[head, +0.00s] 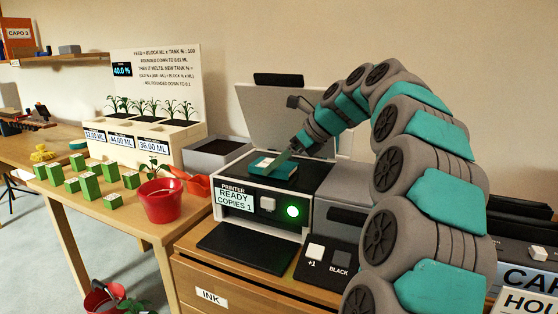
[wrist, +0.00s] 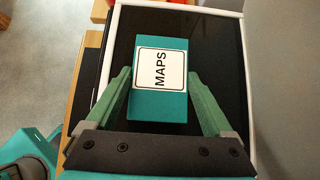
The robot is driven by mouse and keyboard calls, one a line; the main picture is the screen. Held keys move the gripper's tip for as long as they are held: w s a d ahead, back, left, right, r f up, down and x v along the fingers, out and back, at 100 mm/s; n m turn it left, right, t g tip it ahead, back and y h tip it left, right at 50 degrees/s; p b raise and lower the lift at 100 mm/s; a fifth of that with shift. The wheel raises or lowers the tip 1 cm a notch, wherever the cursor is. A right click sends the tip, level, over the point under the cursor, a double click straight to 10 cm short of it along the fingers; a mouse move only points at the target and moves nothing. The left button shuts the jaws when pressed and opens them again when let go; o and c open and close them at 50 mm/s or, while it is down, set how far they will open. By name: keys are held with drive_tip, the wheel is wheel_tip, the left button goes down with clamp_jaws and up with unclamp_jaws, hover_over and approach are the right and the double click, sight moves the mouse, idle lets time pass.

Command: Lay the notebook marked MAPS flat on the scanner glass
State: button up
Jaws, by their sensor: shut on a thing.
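The teal notebook with a white label reading MAPS (wrist: 160,108) lies level between the two green fingers of my gripper (wrist: 160,90) in the wrist view. My gripper is shut on it. In the head view the notebook (head: 263,161) is over the dark scanner glass (head: 238,172) on top of the printer, with my gripper (head: 283,160) at its right side. The glass (wrist: 217,40) fills the area around the notebook inside a white frame in the wrist view. I cannot tell whether the notebook touches the glass or is just above it.
The scanner lid (head: 285,115) stands raised behind the glass. The printer front (head: 262,210) shows READY, COPIES 1 and a lit green button. A grey open bin (head: 215,155) and a red pot (head: 162,205) stand to the left, with several green blocks (head: 90,188) beyond.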

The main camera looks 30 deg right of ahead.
drive_tip(key=shift+f, duration=0.25)
drive_tip(key=o, duration=1.1)
drive_tip(key=shift+o, duration=0.2)
drive_tip(key=v, duration=0.7)
drive_tip(key=shift+s+d+r, duration=0.1)
drive_tip(key=shift+d+r, duration=0.05)
drive_tip(key=shift+r, duration=0.05)
drive_tip(key=shift+s, duration=0.1)
